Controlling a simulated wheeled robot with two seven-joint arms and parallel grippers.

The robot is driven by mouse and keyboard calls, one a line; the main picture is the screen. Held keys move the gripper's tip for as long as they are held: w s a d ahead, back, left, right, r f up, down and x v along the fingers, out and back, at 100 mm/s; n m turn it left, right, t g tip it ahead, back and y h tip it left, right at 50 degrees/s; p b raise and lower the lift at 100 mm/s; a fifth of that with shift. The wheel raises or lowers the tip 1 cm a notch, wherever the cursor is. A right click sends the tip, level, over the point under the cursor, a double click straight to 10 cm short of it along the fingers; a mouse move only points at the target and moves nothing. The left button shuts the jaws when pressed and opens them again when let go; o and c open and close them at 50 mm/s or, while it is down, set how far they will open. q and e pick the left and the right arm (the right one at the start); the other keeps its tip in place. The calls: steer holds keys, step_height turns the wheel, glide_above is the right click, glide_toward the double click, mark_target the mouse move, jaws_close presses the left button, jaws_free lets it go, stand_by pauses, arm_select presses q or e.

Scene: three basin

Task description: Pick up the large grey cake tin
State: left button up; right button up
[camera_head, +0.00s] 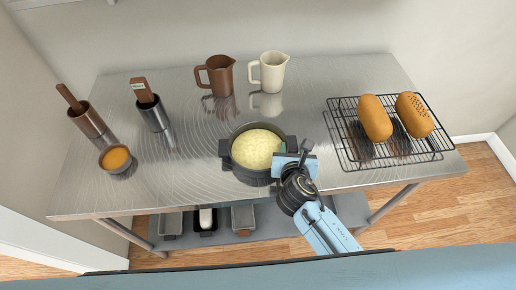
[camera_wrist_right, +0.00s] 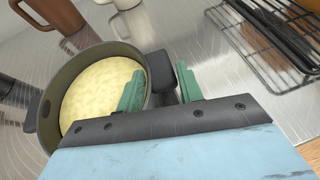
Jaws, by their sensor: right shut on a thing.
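Two grey rectangular tins show on the shelf under the table in the head view, one at left (camera_head: 170,224) and one at right (camera_head: 243,218). The table edge partly covers them, and I cannot tell which is larger. My right gripper (camera_head: 292,152) is far above them at the table top. It is shut on the right handle of a dark pot (camera_head: 233,165) filled with pale yellow dough. In the right wrist view the green fingers (camera_wrist_right: 158,88) sit either side of the black handle of the pot (camera_wrist_right: 70,75). My left gripper is out of view.
A dark tin with a white thing (camera_head: 207,219) stands between the grey tins. On the table are a wire rack (camera_head: 350,150) with two loaves, a brown jug (camera_head: 217,76), a cream jug (camera_head: 270,73), two utensil holders and a small orange-filled bowl (camera_head: 116,159).

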steer(key=shift+r, duration=0.1)
steer(key=shift+r+p, duration=0.4)
steer(key=shift+r, duration=0.65)
steer(key=shift+c, duration=0.6)
step_height(320, 180, up, 8)
steer(key=p, duration=0.1)
steer(key=shift+p, duration=0.35)
steer(key=shift+f, duration=0.1)
steer(key=o, duration=0.5)
jaws_close()
steer(key=shift+m, duration=0.5)
steer(key=shift+w+a+f+b, duration=0.1)
steer(key=shift+f+b, duration=1.7)
steer(key=shift+f, duration=1.2)
